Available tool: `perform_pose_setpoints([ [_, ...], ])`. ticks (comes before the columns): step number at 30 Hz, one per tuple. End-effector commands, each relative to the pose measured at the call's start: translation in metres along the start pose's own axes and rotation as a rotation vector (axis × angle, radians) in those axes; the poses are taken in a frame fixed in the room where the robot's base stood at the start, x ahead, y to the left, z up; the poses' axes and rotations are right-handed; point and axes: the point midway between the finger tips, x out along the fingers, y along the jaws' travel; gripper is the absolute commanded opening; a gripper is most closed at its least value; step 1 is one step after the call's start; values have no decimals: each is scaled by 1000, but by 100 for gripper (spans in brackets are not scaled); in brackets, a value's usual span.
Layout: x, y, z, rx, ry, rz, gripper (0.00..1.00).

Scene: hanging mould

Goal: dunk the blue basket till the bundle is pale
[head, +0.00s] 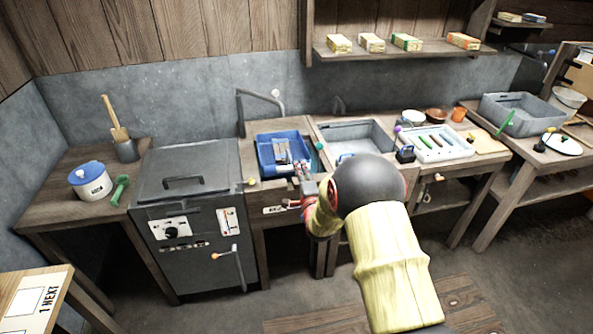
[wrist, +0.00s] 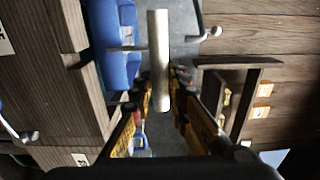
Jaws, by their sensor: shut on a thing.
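The blue basket (head: 268,153) sits in the basin left of the grey sink in the head view, and part of it shows at the upper left of the wrist view (wrist: 118,45). My gripper (head: 298,172) is at the basket's front right. In the wrist view my fingers (wrist: 160,92) are shut on a pale grey bar (wrist: 158,50), which looks like the basket's handle. A thin stem seems to run from the bar toward the blue basket. Greyish pieces (head: 281,148) show inside the basket; I cannot tell whether they are the bundle or its shade.
A curved tap (head: 262,95) stands behind the basket. A dark lidded cabinet (head: 185,180) is left, an empty grey sink (head: 352,133) right. A white tray (head: 440,143) and bowls are further right. A white pot (head: 90,180) stands far left.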

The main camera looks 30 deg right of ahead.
Motion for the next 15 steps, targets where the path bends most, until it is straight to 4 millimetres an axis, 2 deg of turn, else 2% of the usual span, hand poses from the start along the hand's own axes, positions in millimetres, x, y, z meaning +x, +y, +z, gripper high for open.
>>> perform_pose_setpoints([
  [1, -1, 12, 0, 0, 0, 5, 6],
  [6, -2, 38, 0, 0, 0, 12, 6],
  [15, -2, 71, 0, 0, 0, 8, 6],
])
